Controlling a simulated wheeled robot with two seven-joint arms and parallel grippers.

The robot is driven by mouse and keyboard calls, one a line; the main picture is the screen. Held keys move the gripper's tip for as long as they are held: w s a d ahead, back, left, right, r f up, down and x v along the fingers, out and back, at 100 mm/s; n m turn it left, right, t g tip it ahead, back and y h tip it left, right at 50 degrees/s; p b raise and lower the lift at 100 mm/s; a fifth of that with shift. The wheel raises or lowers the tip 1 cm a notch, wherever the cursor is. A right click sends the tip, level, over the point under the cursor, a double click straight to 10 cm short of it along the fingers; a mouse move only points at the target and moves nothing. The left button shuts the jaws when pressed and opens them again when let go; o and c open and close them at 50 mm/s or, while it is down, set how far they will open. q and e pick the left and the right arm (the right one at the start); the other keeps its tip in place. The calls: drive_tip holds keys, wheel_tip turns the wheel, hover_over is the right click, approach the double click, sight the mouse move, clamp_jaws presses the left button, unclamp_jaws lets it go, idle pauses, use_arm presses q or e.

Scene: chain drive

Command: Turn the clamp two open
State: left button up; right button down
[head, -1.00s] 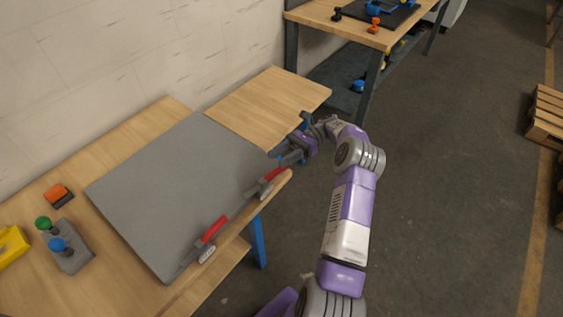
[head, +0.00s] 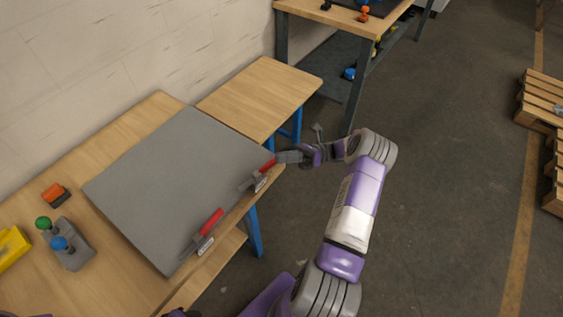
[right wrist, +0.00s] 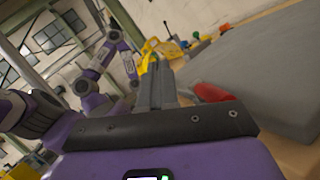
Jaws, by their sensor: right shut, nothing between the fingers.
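Two clamps with red handles sit along the right edge of a grey plate (head: 170,180). The far clamp's red handle (head: 268,165) points toward my right gripper (head: 282,157). The near clamp's red handle (head: 211,222) lies lower left, with nothing at it. I cannot read which is numbered two. My right gripper is shut and empty, its fingertips beside the far handle's outer end; whether they touch is unclear. In the right wrist view a red handle (right wrist: 212,93) shows just right of the shut fingers (right wrist: 158,80). My left gripper does not show clearly.
The plate lies on a wooden table (head: 150,115). An orange block (head: 54,193), a fixture with green and blue knobs (head: 66,242) and a yellow part (head: 12,247) stand at left. Another workbench (head: 340,20) is behind; open floor lies right of the table.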

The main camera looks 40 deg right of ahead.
drive_tip(key=s+a+f+m+t+h+p, duration=0.15)
drive_tip(key=s+f+m+t+h, duration=0.4)
drive_tip(key=m+h, duration=0.7)
drive_tip(key=s+f+m+t+h+p, duration=0.25)
drive_tip(key=s+m+t+h, duration=0.55)
drive_tip(key=m, duration=0.7)
use_arm(q)
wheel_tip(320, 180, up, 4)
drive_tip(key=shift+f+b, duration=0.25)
drive_tip(key=shift+b, duration=0.3)
use_arm(e)
drive_tip(key=w+r+g, duration=0.1)
drive_tip(key=w+r, duration=0.1)
drive_tip(key=w, duration=1.1)
drive_tip(key=shift+w+d+h, duration=0.25)
drive_tip(key=shift+d+h, duration=0.15)
drive_tip(key=shift+h, duration=0.05)
drive_tip(key=shift+n, duration=0.25)
